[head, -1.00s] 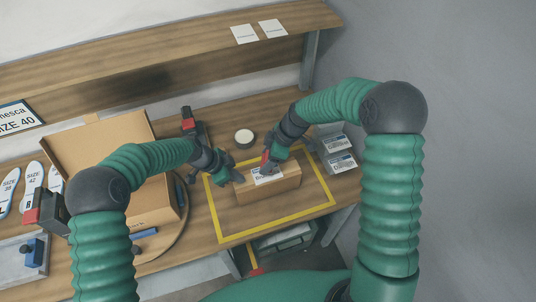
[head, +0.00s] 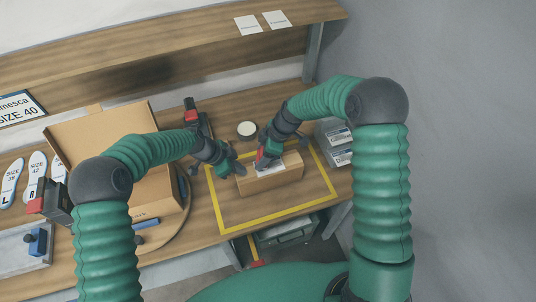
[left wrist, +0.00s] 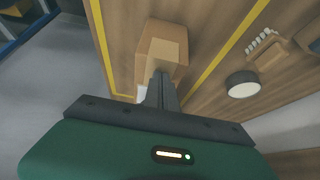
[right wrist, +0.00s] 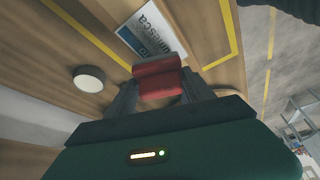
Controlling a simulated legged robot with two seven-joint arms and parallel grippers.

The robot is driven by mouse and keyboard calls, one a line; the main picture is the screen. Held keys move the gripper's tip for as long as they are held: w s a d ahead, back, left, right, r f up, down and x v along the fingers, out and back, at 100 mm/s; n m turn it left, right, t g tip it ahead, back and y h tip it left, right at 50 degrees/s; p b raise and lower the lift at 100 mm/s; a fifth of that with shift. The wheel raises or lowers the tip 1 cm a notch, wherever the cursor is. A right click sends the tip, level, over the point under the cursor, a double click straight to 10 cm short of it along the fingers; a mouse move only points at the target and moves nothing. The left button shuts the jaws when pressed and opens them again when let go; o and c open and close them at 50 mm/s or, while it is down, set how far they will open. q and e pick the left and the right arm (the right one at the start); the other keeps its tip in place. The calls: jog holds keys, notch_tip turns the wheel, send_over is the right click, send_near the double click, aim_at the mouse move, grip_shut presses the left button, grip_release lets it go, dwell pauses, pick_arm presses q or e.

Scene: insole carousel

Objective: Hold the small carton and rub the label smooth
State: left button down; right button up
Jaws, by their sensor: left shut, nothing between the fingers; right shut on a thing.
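The small carton (head: 275,181) lies on the table inside a yellow taped outline, with a white printed label (head: 272,168) on its top. My left gripper (head: 238,173) is shut and empty against the carton's left end; the left wrist view shows its closed fingers (left wrist: 162,90) at the carton (left wrist: 162,42). My right gripper (head: 262,160) is shut on a red block-like tool (right wrist: 157,78) over the left part of the label. The label also shows in the right wrist view (right wrist: 151,33). Whether the tool touches the label is hard to tell.
A round white-topped dark container (head: 247,129) stands behind the outline. Grey labelled boxes (head: 337,145) stand at the right. A large open carton (head: 110,150) sits on a round wooden board at the left. Insoles (head: 35,170) lie farther left. The outline's front right is clear.

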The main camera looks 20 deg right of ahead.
jog(key=shift+w+a, duration=0.25)
jog(key=shift+a, duration=0.25)
jog(key=shift+w+a, duration=0.25)
jog(key=shift+a, duration=0.25)
jog(key=shift+f, duration=0.1)
jog(key=shift+f, duration=0.25)
jog(key=shift+f, duration=0.6)
jog(key=shift+d, duration=0.1)
